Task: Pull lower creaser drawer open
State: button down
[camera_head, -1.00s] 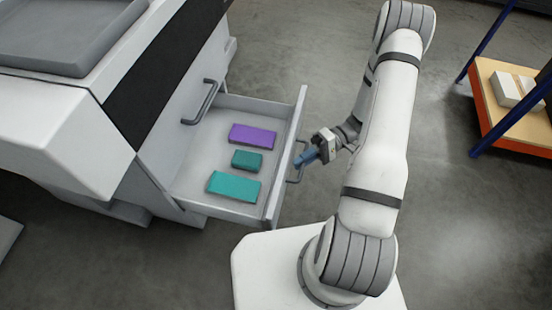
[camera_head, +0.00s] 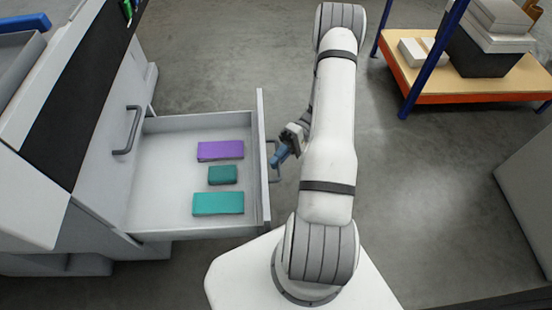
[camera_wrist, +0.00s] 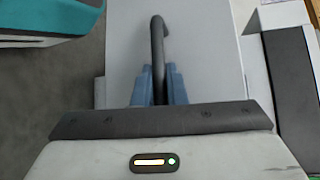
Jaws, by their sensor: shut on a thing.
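The lower creaser drawer (camera_head: 262,185) stands far out of the grey and white machine in the head view. Its tray holds a purple block (camera_head: 220,150), a small dark green block (camera_head: 222,175) and a teal block (camera_head: 218,204). My gripper (camera_head: 278,157) is at the outer face of the drawer front, with its blue fingers at the drawer handle (camera_head: 274,176). In the wrist view, my gripper (camera_wrist: 158,80) has one finger on each side of the dark handle bar (camera_wrist: 157,40), shut on it.
A second handle (camera_head: 128,130) is on the machine's body above the drawer. A shelf (camera_head: 435,85) with orange edge, blue posts and boxes stands at the back right. A grey block-like unit (camera_head: 528,170) is at the right edge. Grey floor (camera_head: 430,190) between is clear.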

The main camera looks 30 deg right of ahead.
jog(key=c, duration=1.7)
grip_release()
jog(key=shift+c, duration=0.2)
jog(key=p+v, duration=0.1)
jog(key=v, duration=0.6)
jog(key=shift+d+p, duration=0.3)
jog(key=shift+d, duration=0.05)
jog(key=shift+w, duration=0.15)
jog(key=a+r+h+p, duration=0.3)
jog(key=r+p, duration=0.2)
jog(key=r, duration=0.5)
jog(key=a+r+h+p, duration=0.3)
jog(key=r+p, duration=0.1)
jog(key=r, duration=0.7)
jog(key=a+r+h+p, duration=0.25)
jog(key=r+p, duration=0.25)
jog(key=r, duration=0.5)
jog(key=s+a+r+m+t+h+p, duration=0.1)
jog(key=s+a+r+t+h+p, duration=0.1)
jog(key=r, duration=0.6)
jog(key=s+a+r+m+t+h+p, duration=0.1)
jog(key=s+a+r+t+h+p, duration=0.1)
jog(key=s+r+t+p, duration=0.2)
jog(key=s+a+r+t+h+p, duration=0.2)
jog(key=r+p, duration=0.5)
jog(key=r, duration=0.5)
jog(key=shift+s+a+r+m+t, duration=0.2)
jog(key=shift+s+a+m+t, duration=0.3)
jog(key=shift+s, duration=0.5)
